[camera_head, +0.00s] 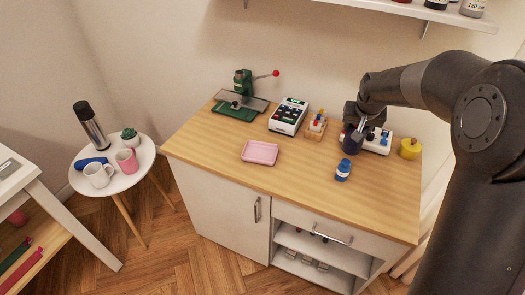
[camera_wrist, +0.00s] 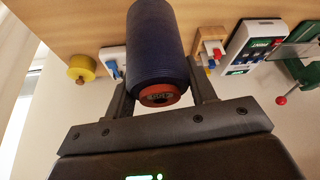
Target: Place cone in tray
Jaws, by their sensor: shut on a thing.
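My gripper (camera_head: 358,126) is shut on a dark blue cone of thread (camera_head: 352,142), at the right part of the wooden counter. In the wrist view the cone (camera_wrist: 157,45) sits between the two fingers, with its orange-brown core end towards the palm. I cannot tell whether the cone's far end touches the counter. The pink tray (camera_head: 260,152) lies flat and empty on the counter, to the left of the gripper. It does not show in the wrist view.
A blue bottle (camera_head: 343,170) stands in front of the cone. Counter between tray and bottle is clear.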

